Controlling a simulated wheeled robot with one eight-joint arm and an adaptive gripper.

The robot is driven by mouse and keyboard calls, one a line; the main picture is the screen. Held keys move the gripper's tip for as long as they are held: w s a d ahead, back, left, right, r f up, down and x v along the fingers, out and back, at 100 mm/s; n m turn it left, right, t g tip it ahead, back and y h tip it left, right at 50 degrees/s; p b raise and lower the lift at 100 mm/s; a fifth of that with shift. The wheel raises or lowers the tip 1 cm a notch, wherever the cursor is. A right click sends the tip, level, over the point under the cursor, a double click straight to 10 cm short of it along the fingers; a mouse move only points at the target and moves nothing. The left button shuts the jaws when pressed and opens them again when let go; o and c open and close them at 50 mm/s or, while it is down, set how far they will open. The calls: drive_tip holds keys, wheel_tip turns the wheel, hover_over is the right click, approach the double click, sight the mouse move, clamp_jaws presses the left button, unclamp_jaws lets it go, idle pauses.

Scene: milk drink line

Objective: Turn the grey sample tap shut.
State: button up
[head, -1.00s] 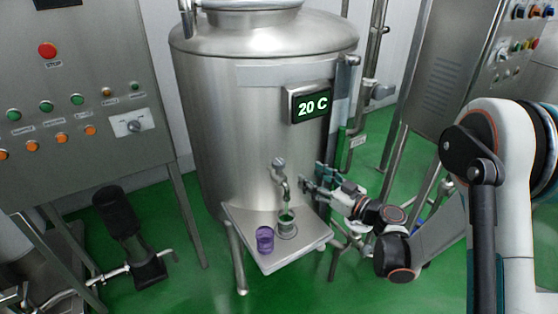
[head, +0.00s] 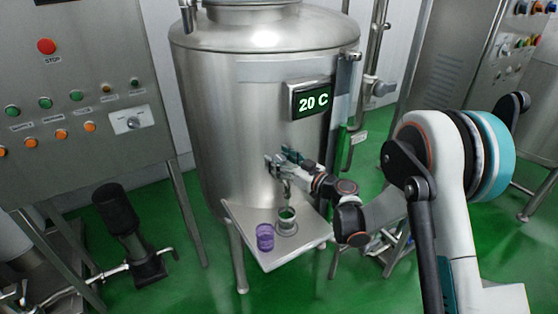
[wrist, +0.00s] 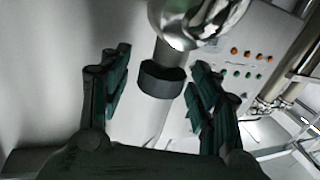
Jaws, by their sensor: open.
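The grey sample tap (wrist: 162,80) sits on the front of the steel tank (head: 235,130). In the wrist view its dark grey handle end shows between my two open fingers, with a gap on each side, below a shiny round metal part (wrist: 200,18). My gripper (head: 278,163) is at the tap in the head view and covers most of it; it also shows in the wrist view (wrist: 158,88), open and empty. The tap's spout (head: 286,188) points down over a metal cup (head: 287,218) with green inside.
A steel shelf (head: 262,262) below the tap holds the metal cup and a purple cup (head: 265,236). A display (head: 311,100) reading 20 C is on the tank, above my gripper. A control panel (head: 75,60) stands at left.

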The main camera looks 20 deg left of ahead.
drive_tip(key=shift+w+a, duration=0.1)
drive_tip(key=shift+a, duration=0.1)
drive_tip(key=c, duration=1.1)
